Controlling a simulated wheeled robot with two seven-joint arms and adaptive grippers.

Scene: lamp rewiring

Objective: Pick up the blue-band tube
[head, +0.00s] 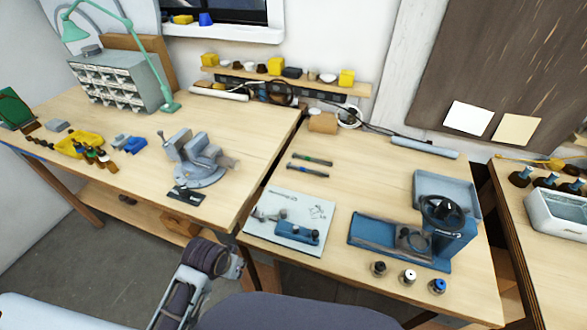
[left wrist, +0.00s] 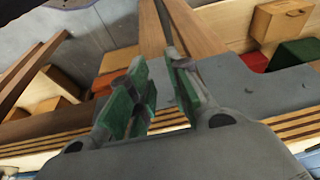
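Three short, dark-sided tubes stand upright near the front right edge of the right bench. The rightmost has blue at its top and looks like the blue-band tube (head: 437,287). The middle tube (head: 407,276) has a white top and the left tube (head: 378,269) a dark one. My left gripper (head: 236,267) is low in front of the benches, well to the left of the tubes and apart from them. In the left wrist view, its green-padded fingers (left wrist: 158,92) are apart with nothing between them. My right gripper does not show.
Two thin dark rods (head: 309,170) lie farther back. The left bench holds a grey vise (head: 198,160). Bare wood lies around the rods.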

